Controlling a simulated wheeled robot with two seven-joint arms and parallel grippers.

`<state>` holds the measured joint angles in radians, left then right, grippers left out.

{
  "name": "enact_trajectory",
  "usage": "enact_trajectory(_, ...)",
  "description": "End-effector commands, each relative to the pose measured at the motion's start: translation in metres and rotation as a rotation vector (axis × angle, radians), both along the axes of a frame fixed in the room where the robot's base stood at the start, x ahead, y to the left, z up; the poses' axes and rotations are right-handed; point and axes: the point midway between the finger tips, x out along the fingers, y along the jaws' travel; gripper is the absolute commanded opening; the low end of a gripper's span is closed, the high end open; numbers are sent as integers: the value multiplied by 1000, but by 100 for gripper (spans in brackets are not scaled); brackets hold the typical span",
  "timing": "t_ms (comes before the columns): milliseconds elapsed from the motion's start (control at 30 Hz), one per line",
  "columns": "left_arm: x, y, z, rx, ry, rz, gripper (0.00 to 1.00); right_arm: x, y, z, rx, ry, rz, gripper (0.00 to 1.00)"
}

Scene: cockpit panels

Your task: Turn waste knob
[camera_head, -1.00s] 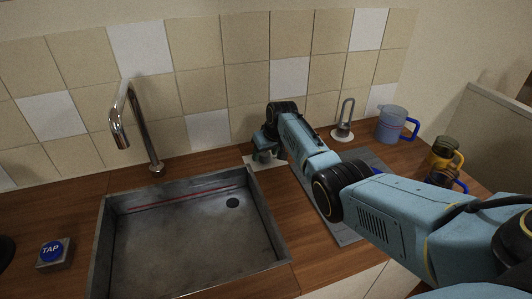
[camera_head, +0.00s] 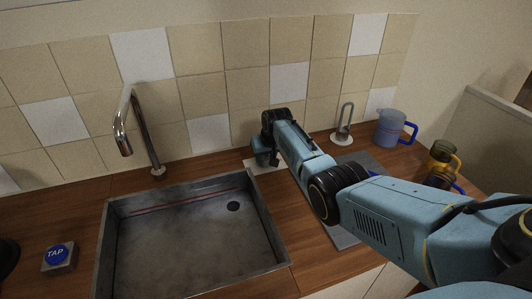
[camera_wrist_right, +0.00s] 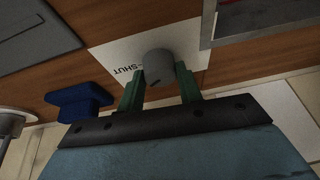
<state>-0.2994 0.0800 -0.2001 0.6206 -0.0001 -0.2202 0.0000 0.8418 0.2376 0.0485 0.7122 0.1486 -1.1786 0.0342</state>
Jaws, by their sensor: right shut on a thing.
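The waste knob (camera_wrist_right: 158,66) is a grey round knob on a white plate marked SHUT (camera_wrist_right: 125,55) in the right wrist view. My right gripper (camera_wrist_right: 160,80) has its two green fingers on either side of the knob and is shut on it. In the head view the white plate (camera_head: 270,166) shows behind the sink's right rear corner, with my right gripper (camera_head: 262,158) down at it. The knob itself is hidden there by the gripper. My left gripper is not in view.
The metal sink (camera_head: 190,240) with a drain hole lies left of my right arm. A chrome tap (camera_head: 140,130) stands behind it and a blue TAP button (camera_head: 57,255) at left.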

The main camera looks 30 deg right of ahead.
Motion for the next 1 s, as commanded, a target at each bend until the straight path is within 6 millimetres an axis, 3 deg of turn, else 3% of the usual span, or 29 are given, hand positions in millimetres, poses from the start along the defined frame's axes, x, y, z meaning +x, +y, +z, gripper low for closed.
enact_trajectory(200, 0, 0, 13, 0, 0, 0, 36, 0, 3, 2, 1, 2, -184, 12)
enact_trajectory(500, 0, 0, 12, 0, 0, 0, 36, 1, 4, 0, 0, 1, -416, 12)
enact_trajectory(1000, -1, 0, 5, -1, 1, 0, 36, 1, 4, 0, 1, 0, -594, 12)
